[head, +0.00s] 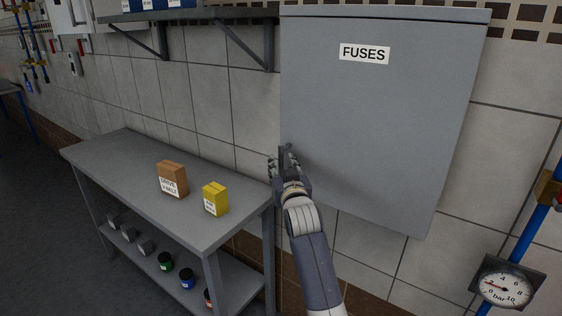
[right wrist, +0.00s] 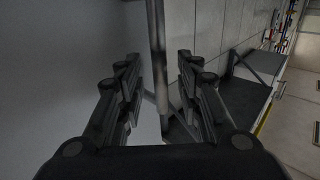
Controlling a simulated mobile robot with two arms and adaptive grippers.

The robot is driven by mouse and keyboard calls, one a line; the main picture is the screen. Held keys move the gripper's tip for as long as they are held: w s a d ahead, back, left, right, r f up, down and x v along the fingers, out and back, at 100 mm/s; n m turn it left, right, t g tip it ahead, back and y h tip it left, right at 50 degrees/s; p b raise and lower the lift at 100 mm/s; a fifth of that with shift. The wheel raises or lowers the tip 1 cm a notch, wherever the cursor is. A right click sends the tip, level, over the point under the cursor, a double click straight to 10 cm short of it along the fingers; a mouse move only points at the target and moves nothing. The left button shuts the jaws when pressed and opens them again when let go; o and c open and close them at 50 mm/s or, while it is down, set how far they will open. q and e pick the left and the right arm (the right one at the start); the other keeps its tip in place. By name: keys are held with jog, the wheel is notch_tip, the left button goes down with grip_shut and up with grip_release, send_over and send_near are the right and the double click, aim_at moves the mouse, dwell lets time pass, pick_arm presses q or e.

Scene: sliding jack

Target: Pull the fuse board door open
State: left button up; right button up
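The fuse board is a grey wall box with a FUSES label. Its door (head: 385,110) looks closed in the head view. My right gripper (head: 284,160) is at the door's lower left edge and hides part of it. In the right wrist view my right gripper (right wrist: 158,80) is open, its two dark fingers apart. An upright grey bar (right wrist: 157,35), seemingly the door's handle, shows between the fingers with gaps on both sides. The pale door face (right wrist: 75,70) fills the left of that view. My left gripper is not in view.
A grey workbench (head: 120,157) stands left of the board, with a brown box (head: 172,179) and a yellow box (head: 215,198) on it. A wall shelf (head: 215,13) is above. A pressure gauge (head: 506,286) on a blue pipe is at the lower right.

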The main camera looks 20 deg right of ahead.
jog(key=shift+w+d, duration=0.1)
jog(key=shift+w, duration=0.65)
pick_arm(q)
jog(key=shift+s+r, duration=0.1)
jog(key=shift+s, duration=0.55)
pick_arm(e)
jog(key=shift+w, duration=0.3)
grip_shut()
